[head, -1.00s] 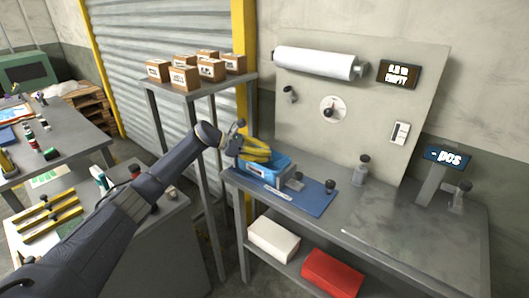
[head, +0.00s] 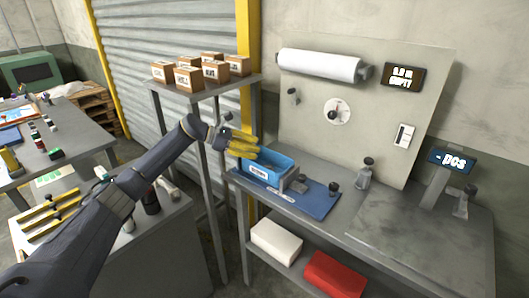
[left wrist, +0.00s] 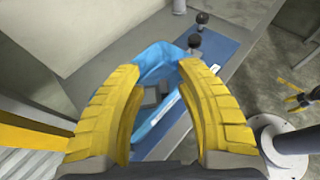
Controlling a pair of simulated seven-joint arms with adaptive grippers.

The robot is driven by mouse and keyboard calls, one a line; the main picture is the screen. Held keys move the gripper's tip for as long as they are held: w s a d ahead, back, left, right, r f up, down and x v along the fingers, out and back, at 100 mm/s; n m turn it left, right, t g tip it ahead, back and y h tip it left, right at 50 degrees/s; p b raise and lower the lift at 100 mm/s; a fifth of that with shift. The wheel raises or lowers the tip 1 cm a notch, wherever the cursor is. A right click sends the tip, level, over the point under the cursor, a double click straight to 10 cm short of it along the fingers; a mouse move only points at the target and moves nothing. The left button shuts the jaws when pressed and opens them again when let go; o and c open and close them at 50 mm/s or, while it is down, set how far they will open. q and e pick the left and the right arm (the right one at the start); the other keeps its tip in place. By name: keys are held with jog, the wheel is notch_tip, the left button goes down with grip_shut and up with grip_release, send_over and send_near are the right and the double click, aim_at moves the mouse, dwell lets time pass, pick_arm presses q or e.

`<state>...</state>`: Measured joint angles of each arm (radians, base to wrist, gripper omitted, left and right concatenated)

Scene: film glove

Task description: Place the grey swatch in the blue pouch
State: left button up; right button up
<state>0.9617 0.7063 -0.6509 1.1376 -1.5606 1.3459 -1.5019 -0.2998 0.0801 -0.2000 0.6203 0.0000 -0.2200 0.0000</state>
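The blue pouch (head: 284,170), with a white label on its front, stands open on the blue mat at the left end of the bench. It also shows in the left wrist view (left wrist: 160,54). My left gripper (head: 254,148) is above the pouch's left side. In the left wrist view its yellow fingers (left wrist: 165,95) are wide apart with nothing held between them. A grey patch (left wrist: 154,93) shows between the fingers, inside the pouch's outline. I cannot tell whether it is the grey swatch. My right gripper is not in the head view.
A grey fixture (head: 299,184) and a dark knob (head: 334,188) sit on the mat (head: 318,203) beside the pouch. Small boxes (head: 188,78) stand on the shelf behind my left arm. A small yellow-and-dark shape (left wrist: 298,100) is unclear.

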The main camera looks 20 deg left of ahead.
pick_arm(q)
jog(key=v, duration=0.6)
jog(key=shift+a, duration=0.1)
dwell(0.4)
